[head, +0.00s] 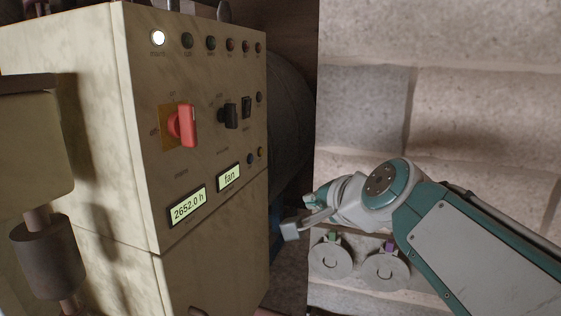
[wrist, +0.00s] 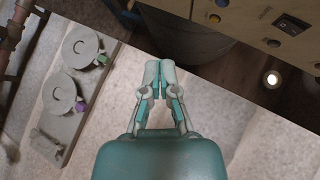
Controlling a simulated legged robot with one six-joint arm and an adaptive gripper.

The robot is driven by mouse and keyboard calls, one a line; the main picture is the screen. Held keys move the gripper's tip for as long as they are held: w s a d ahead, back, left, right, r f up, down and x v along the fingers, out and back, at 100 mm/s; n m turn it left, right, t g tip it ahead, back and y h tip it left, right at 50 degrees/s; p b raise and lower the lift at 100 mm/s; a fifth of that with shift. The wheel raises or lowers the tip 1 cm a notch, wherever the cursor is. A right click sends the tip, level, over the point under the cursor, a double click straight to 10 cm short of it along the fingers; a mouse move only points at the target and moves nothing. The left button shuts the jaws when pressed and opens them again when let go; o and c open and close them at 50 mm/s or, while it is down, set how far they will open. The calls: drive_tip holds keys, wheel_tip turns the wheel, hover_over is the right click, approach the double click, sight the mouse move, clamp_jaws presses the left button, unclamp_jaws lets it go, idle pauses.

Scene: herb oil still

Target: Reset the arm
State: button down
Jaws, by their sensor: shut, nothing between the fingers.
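My gripper (wrist: 160,78) is shut and empty, its two pale fingertips touching in the wrist view. In the head view my gripper (head: 297,222) hangs in the air at the right of the control cabinet, pointing left. The arm reaches in from the right edge, bent at the wrist. My gripper looks apart from the cabinet and touches nothing that I can see.
The cream control cabinet (head: 205,75) carries a red rotary switch (head: 184,126), a lit white lamp (head: 158,38) and displays reading "2652.0 h" and "fan". Two round grey pieces with green (head: 330,262) and purple (head: 385,266) tags sit below my arm. A stone wall (head: 480,110) stands behind.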

drive_tip(key=s+d+f+n+g+h, duration=0.3)
drive_tip(key=s+d+f+n, duration=0.2)
drive_tip(key=s+f, duration=0.5)
drive_tip(key=s+d+f+n+g+h, duration=0.2)
drive_tip(key=s+d+f+n, duration=0.2)
drive_tip(key=s+f, duration=0.6)
drive_tip(key=shift+d+f+n+g+h, duration=0.2)
drive_tip(key=shift+d+n+g+h, duration=0.2)
drive_tip(key=shift+d, duration=0.4)
